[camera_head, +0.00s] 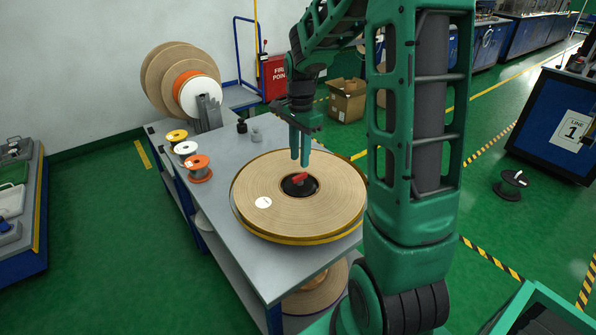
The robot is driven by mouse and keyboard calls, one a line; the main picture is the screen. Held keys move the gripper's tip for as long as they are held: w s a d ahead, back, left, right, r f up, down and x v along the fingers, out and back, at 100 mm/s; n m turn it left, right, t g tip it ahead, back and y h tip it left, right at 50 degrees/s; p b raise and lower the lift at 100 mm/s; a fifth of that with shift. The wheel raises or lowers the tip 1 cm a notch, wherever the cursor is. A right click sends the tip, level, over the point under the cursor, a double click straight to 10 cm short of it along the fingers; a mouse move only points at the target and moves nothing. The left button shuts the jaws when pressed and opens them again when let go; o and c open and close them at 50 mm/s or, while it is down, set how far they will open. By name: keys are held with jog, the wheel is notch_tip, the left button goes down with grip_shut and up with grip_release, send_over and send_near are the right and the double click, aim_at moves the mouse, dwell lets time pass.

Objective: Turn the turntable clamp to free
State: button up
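The turntable clamp is a small red handle (300,178) on a black hub (291,189). It sits at the centre of a large tan tape roll (330,205) that lies flat on the grey bench. A round white label (263,202) is on the roll's left side. My gripper (300,163) points down just above and behind the red handle in the picture. Its two green fingers show a narrow gap between them, with nothing held. The fingertips appear apart from the handle, though the exact height is hard to judge.
Small spools stand on the bench (235,262) at its left edge, including an orange one (197,168). Large upright reels (165,78) stand at the back. A black item (242,126) and a grey cup (256,135) are behind the roll. My arm covers the right side.

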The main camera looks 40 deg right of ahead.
aim_at(299, 175)
notch_tip(299, 175, down, 6)
jog(key=shift+f, duration=0.1)
dwell(0.4)
grip_shut()
